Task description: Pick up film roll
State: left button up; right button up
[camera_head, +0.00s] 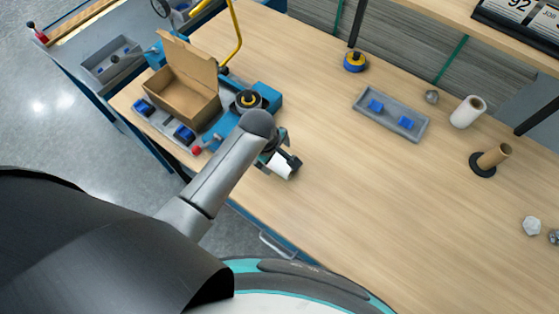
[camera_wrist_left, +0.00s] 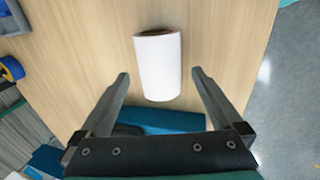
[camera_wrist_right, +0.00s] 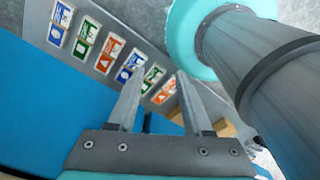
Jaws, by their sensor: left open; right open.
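A white film roll (camera_head: 280,166) lies on the workbench near its front edge, partly hidden by my left gripper (camera_head: 289,157) in the head view. In the left wrist view the roll (camera_wrist_left: 158,64) lies ahead of the open fingers, with one fingertip on each side of it in the picture. A gap shows between the roll and each finger. A second white roll (camera_head: 467,112) stands on the right part of the bench. My right gripper (camera_wrist_right: 161,76) is open and empty, away from the bench top, and does not show in the head view.
A blue machine with an open cardboard box (camera_head: 182,95) stands left of my left gripper. A grey tray (camera_head: 362,97) with blue blocks and a brown tube on a dark base (camera_head: 482,170) are farther right. The bench middle is clear. Coloured cards (camera_wrist_right: 108,54) show in the right wrist view.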

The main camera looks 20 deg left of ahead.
aim_at(280, 160)
pick_arm(q)
jog(key=shift+d+b+x, duration=0.15)
jog(key=shift+b+x, duration=0.25)
jog(key=shift+x, duration=0.95)
jog(key=shift+d+b+x, duration=0.1)
jog(key=shift+b+x, duration=0.3)
jog(key=shift+x, duration=0.95)
jog(key=c, duration=1.3)
jog(key=shift+c, duration=0.5)
jog(key=shift+r, duration=0.15)
